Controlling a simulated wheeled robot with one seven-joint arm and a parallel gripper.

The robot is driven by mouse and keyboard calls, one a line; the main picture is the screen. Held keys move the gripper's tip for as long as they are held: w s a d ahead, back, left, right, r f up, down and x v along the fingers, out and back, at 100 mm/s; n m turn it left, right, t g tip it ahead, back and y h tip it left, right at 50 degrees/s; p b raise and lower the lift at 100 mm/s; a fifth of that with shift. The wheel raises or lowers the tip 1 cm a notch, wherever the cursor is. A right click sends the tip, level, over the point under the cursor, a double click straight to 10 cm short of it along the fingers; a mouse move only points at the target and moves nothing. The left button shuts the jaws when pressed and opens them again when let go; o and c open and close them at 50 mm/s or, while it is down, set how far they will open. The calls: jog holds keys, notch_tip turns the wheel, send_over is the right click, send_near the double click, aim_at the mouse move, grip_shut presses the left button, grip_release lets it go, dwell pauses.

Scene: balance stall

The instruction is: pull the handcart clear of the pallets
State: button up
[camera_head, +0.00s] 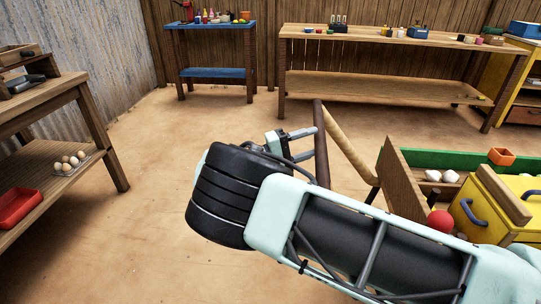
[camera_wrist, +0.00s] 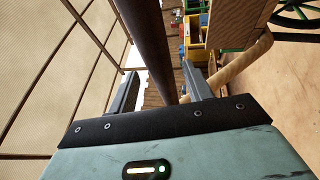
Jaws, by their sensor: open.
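The handcart (camera_head: 403,178) stands at the right in the head view, its lower part hidden behind my arm. A pale wooden shaft (camera_head: 346,143) runs from it to a dark crossbar (camera_head: 320,140) at its near end. My gripper (camera_head: 308,144) is open at the crossbar. In the wrist view the crossbar (camera_wrist: 152,45) passes between the two open fingers of my gripper (camera_wrist: 160,88), with gaps visible beside it. The pale shaft (camera_wrist: 236,66) and a green spoked wheel (camera_wrist: 292,12) also show there. I cannot make out any pallets.
The cart area holds a red ball (camera_head: 440,221), an orange box (camera_head: 501,156) and a yellow box (camera_head: 500,208). A wooden rack (camera_head: 110,155) stands left, a blue table (camera_head: 215,72) and a long bench (camera_head: 380,96) at the back. The floor (camera_head: 130,230) between is clear.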

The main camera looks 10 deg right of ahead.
jog(key=b+v, duration=0.1)
jog(key=v, duration=1.2)
